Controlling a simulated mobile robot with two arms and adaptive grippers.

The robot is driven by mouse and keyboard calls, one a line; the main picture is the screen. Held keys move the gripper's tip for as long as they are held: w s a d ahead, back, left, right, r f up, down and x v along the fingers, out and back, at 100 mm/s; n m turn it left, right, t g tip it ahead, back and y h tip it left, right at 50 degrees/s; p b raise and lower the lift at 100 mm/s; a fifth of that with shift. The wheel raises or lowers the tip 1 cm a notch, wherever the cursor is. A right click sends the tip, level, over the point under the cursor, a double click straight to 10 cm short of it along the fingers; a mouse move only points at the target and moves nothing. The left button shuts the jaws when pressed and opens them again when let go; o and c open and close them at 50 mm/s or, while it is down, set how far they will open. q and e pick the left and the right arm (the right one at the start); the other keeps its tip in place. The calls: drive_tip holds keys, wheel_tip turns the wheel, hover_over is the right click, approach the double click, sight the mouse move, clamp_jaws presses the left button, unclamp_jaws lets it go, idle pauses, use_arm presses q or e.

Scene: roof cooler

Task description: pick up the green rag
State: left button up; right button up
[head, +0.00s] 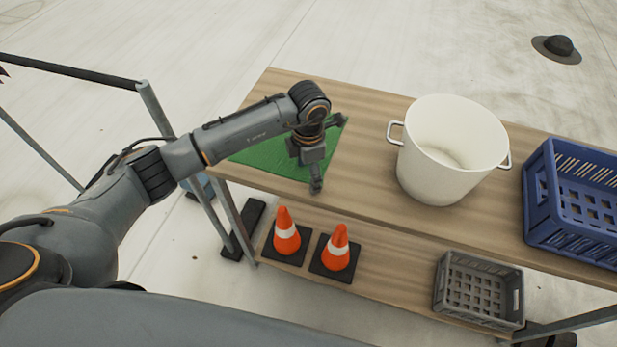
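The green rag (272,157) lies flat at the left end of the wooden tabletop. My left gripper (329,154) is over the rag's right part, with its two fingers spread wide apart and nothing seen between them. The gripper and wrist hide part of the rag. I cannot tell whether the fingers touch the rag or the table. My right gripper does not show.
A white two-handled pot (432,165) and a blue crate (568,232) stand to the right on the table (368,200). On the lower shelf are two orange cones (286,238) (336,256) and a grey crate (478,292). A metal rail (75,70) is at left.

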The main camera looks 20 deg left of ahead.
use_arm(q)
drive_tip(key=shift+s+f, duration=0.2)
drive_tip(key=shift+s, duration=0.2)
drive_tip(key=c, duration=1.1)
clamp_jaws()
wheel_tip(320, 180, up, 12)
drive_tip(key=p, duration=0.7)
drive_tip(key=shift+w+r, duration=0.15)
drive_tip(key=shift+w, duration=0.15)
